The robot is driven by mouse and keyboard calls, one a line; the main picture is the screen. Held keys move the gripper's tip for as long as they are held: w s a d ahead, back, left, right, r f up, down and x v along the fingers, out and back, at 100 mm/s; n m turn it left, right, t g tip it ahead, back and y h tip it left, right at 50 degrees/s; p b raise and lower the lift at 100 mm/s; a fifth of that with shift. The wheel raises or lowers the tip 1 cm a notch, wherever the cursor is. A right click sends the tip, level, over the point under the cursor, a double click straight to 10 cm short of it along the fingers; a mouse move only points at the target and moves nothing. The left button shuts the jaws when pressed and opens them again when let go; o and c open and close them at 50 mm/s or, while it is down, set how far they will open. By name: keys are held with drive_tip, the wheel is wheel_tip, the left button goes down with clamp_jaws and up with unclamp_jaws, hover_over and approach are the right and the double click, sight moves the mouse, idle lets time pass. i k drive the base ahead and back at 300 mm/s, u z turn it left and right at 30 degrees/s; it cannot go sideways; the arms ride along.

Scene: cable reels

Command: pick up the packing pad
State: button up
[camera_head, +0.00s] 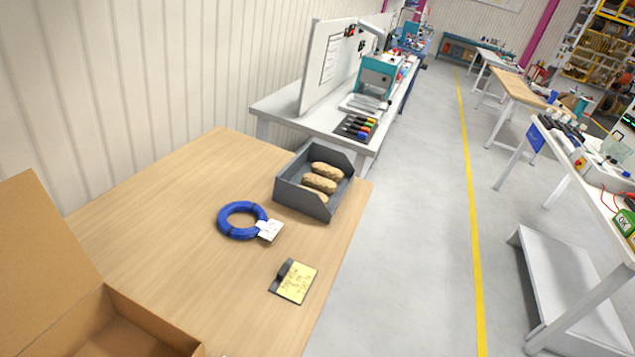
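Three tan, crumpled, paper-like packing pads lie side by side in an open grey bin (303,201) on the wooden table. The far pad (327,170) and the middle pad (319,183) show well. The near pad (314,195) is partly hidden by the bin's front wall. My gripper does not show in this view.
On the table (170,215), a blue cable coil (237,232) with a white tag and a yellow note on a dark clip (294,281) lie nearer than the bin. An open cardboard box (133,325) fills the near left.

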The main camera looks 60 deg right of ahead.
sight(315, 181)
drive_tip(key=z, duration=0.45)
drive_tip(key=k, duration=1.25)
drive_tip(key=z, duration=1.35)
drive_tip(key=i, duration=0.9)
drive_tip(key=z, duration=0.9)
drive_tip(key=i, duration=1.25)
drive_tip(key=u, duration=0.55)
drive_tip(key=i, duration=1.15)
drive_tip(key=u, duration=0.8)
drive_tip(key=k, duration=0.7)
